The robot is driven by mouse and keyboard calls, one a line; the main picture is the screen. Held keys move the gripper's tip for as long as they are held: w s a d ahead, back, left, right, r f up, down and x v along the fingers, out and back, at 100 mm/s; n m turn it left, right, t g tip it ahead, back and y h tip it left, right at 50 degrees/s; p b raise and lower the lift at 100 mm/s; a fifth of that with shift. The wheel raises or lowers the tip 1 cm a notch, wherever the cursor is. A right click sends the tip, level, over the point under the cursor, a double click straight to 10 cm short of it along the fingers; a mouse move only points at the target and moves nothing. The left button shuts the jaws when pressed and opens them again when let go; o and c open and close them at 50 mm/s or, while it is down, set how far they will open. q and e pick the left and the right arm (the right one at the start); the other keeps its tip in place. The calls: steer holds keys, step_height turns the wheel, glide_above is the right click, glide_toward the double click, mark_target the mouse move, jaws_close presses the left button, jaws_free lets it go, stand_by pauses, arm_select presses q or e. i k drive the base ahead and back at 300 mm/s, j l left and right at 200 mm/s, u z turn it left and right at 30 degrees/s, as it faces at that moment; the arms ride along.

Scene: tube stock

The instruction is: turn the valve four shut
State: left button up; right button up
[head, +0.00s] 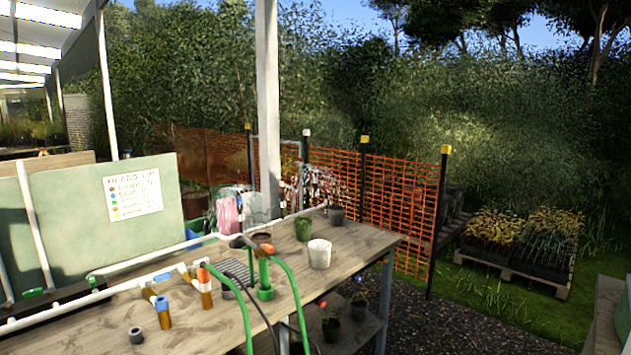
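A white pipe (100,294) runs along the wooden bench at the lower left. It carries a fitting with a blue part (161,303) over a brown lower piece, and one with an orange-red top (204,275) over a brown lower piece. Green parts (33,293) show on the pipework at the far left. A green upright piece (265,284) stands further right. A white sign (132,194) on the green board lists coloured dots with writing too small to read. I cannot tell which valve is number four or how any handle is set. Neither gripper is in view.
The wooden bench (345,262) also holds a white pot (319,254), a green pot (303,230) and a small grey ring (136,335). Green hoses (291,282) arch over its front edge. A white post (267,110) rises behind. Gravel (450,325) lies clear at the right.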

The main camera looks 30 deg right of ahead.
mark_target(92, 279)
steer(key=i+l+u, duration=0.1)
steer(key=i+l, duration=0.75)
